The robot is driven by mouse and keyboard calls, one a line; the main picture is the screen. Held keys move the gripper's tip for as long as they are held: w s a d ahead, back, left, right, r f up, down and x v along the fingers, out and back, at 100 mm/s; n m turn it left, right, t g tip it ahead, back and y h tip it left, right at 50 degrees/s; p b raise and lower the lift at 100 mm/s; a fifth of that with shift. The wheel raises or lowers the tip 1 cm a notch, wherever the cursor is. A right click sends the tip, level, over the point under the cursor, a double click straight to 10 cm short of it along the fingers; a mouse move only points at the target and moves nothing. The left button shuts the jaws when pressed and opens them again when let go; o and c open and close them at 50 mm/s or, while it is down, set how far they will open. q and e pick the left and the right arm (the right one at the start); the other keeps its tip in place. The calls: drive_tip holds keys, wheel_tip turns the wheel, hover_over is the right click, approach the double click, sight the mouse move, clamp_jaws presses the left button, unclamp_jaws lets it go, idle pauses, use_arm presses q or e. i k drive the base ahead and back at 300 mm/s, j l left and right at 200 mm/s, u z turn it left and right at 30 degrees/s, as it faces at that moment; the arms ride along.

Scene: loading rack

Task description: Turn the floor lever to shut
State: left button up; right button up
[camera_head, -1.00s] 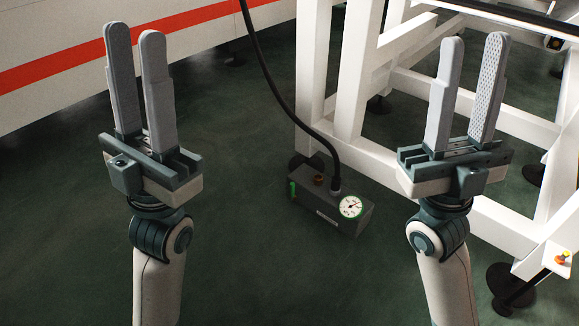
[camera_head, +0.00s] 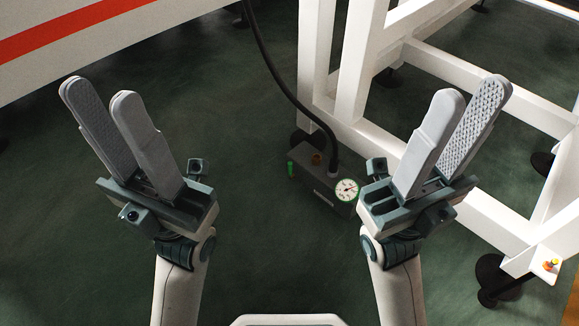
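A dark grey box (camera_head: 316,184) stands on the floor between my grippers, with a white round gauge (camera_head: 347,190) on its right end. A small green lever (camera_head: 291,168) stands roughly upright at the box's left end. It looks like the floor lever, but it is too small to show its exact setting. My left gripper (camera_head: 98,91) is open and empty, raised to the left of the box. My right gripper (camera_head: 470,91) is open and empty, raised to the right. Its base overlaps the box's right edge in the picture. Neither gripper touches the lever.
A black hose (camera_head: 272,62) runs from the box top upward. A white frame rack (camera_head: 352,75) stands right behind the box. A white wall with a red stripe (camera_head: 75,32) is at upper left. Green floor (camera_head: 250,250) is clear left and in front of the box.

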sight(291, 175)
drive_tip(key=i+l+u, duration=0.2)
drive_tip(key=l, duration=0.15)
drive_tip(key=i+l+u, duration=0.15)
drive_tip(key=l, duration=0.2)
drive_tip(key=i+l+u, duration=0.2)
drive_tip(key=l, duration=0.2)
drive_tip(key=i+l+u, duration=0.15)
drive_tip(key=l, duration=0.25)
drive_tip(key=l+u, duration=0.2)
drive_tip(key=l, duration=0.2)
drive_tip(key=i, duration=0.05)
